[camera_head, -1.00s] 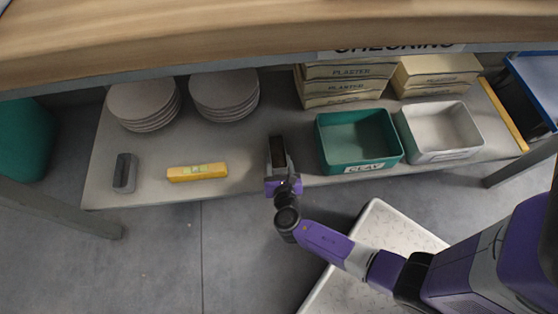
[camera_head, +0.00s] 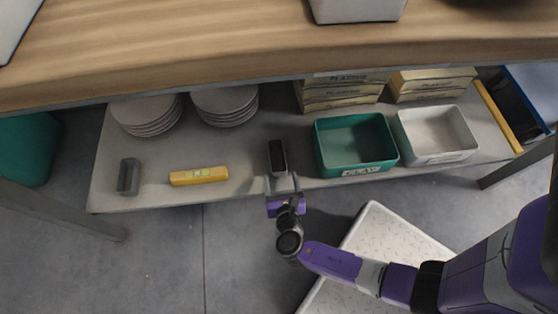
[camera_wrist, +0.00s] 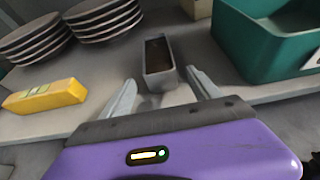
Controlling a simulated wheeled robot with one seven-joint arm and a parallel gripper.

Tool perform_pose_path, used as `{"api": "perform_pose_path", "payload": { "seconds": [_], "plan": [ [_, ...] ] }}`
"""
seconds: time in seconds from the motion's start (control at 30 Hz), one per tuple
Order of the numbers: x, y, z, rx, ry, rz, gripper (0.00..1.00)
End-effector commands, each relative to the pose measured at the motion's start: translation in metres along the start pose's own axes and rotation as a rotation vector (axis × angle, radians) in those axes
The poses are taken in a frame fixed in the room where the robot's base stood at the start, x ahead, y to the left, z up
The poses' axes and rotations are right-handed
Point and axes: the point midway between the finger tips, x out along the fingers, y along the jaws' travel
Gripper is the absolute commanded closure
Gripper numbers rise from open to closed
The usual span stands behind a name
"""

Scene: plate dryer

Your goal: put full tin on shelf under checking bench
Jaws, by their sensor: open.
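The full tin (camera_head: 278,157), a narrow grey box with a dark brown filling, stands upright on the shelf (camera_head: 235,170) under the checking bench, near its front edge. In the wrist view the tin (camera_wrist: 158,62) is just beyond and between the lines of my fingers. My gripper (camera_head: 283,183) is open and empty at the shelf's front edge, pointing at the tin's near end. In the wrist view the spread fingers of my gripper (camera_wrist: 162,84) appear clear of the tin's sides.
A green CLAY bin (camera_head: 357,167) and a white bin (camera_head: 446,155) stand right of the tin. A yellow level (camera_head: 199,176) and a second grey tin (camera_head: 128,177) lie left. Plate stacks (camera_head: 226,105) are behind. The bench top (camera_head: 200,50) overhangs the shelf.

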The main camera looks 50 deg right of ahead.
Motion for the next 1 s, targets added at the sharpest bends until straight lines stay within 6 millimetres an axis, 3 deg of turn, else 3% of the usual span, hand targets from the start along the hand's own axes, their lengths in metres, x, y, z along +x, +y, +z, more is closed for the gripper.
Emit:
{"api": "perform_pose_path", "payload": {
  "seconds": [0.1,0.23,0.57,0.67,0.77,0.87,1.0],
  "plan": [
    [-0.025,0.001,0.004,-0.001,0.001,0.003,0.28],
    [-0.043,0.001,0.003,-0.001,0.000,0.002,0.28],
    [-0.057,-0.001,-0.001,0.006,0.004,0.001,0.28],
    [-0.064,-0.009,-0.011,0.074,0.056,0.006,0.28],
    [-0.084,-0.026,-0.032,0.255,0.183,0.015,0.28],
    [-0.117,-0.042,-0.050,0.552,0.354,0.023,0.28],
    [-0.174,-0.050,-0.041,1.044,0.576,0.023,0.28]
  ]
}}
